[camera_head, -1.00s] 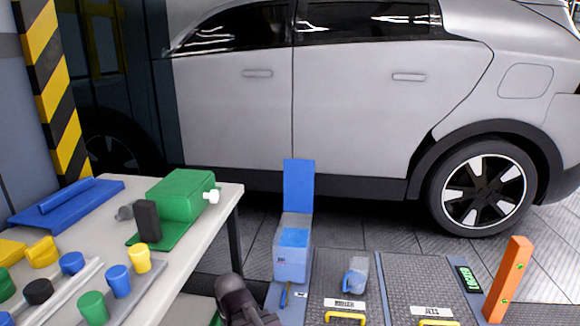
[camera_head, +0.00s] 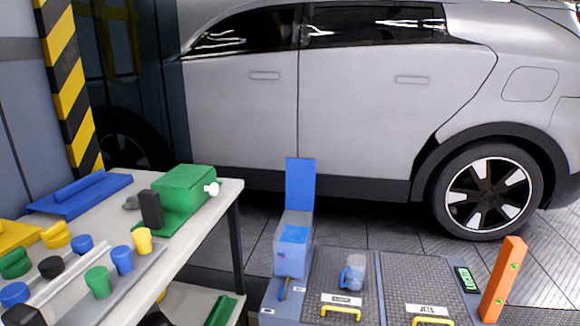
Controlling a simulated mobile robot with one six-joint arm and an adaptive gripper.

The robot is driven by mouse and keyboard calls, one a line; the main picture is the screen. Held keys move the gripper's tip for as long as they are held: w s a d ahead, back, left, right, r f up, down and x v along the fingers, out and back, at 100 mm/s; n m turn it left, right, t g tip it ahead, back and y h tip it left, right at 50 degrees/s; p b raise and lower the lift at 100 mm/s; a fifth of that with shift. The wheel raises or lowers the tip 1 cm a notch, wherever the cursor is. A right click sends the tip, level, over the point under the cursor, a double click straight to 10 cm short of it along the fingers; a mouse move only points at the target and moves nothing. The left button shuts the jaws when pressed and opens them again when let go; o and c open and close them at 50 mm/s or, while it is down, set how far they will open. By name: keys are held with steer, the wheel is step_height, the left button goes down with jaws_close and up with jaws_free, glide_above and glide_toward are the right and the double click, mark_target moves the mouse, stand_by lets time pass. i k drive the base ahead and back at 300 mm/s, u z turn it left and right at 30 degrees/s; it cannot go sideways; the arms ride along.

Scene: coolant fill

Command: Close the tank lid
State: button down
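The tank (camera_head: 291,262) is a translucent box with blue inside, at the left end of the grey bench. Its blue lid (camera_head: 300,183) stands open and upright at the back of the tank. A clear jug with a blue handle (camera_head: 354,272) stands on the dark bench top, right of the tank and apart from it. My gripper's fingers do not show.
A white table (camera_head: 222,203) on the left holds a green block device (camera_head: 187,190), a blue plate (camera_head: 95,187) and several coloured caps. The bench (camera_head: 415,280) has yellow handles. An orange post (camera_head: 503,280) stands at its right. A silver car (camera_head: 350,120) stands behind.

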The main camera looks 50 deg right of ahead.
mark_target(300, 173)
steer(key=u, duration=0.2)
steer(key=k, duration=1.1)
steer(key=z, duration=1.1)
steer(key=i, duration=1)
steer(key=u, duration=0.05)
